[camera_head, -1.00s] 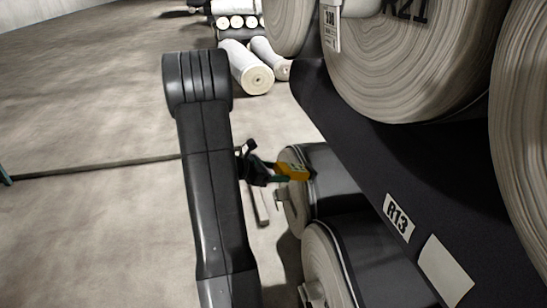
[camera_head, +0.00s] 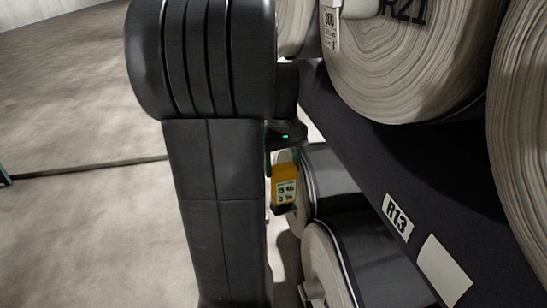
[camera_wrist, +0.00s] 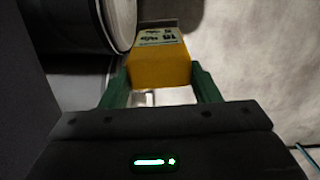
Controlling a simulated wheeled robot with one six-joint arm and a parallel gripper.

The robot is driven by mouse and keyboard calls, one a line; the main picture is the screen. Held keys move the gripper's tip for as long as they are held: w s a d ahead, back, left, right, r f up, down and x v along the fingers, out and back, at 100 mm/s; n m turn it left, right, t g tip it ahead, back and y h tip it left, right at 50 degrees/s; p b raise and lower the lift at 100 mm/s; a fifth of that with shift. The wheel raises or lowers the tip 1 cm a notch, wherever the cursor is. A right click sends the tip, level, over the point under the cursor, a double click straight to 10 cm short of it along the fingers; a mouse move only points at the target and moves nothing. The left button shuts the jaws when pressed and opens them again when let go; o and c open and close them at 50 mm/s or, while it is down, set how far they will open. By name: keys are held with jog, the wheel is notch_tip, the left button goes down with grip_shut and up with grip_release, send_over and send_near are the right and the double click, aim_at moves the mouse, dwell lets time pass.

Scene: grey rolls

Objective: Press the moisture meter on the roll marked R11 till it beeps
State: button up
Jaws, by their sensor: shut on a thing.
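The yellow moisture meter (camera_head: 285,187) hangs from my gripper (camera_head: 281,155), its face with dark markings towards the head camera. In the wrist view my gripper's two green fingers (camera_wrist: 160,78) are shut on the meter (camera_wrist: 160,62). In the head view the meter is close to the pale end of a dark-wrapped lower roll (camera_head: 299,208); I cannot tell whether they touch. No R11 mark can be read in either view. My arm hides part of the space left of the meter.
A label R13 (camera_head: 398,217) is on the dark surface at right. A large roll marked R21 (camera_head: 405,70) sits above it. Another low roll end (camera_head: 322,262) is nearer. In the wrist view a dark roll (camera_wrist: 70,25) lies left of the meter. Open floor (camera_head: 80,230) lies left.

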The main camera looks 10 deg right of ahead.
jog(key=shift+a+r+m+t, duration=0.4)
jog(key=shift+a+r+m, duration=0.2)
jog(key=shift+a+r, duration=0.5)
jog(key=shift+w+p, duration=0.15)
jog(key=shift+p, duration=0.15)
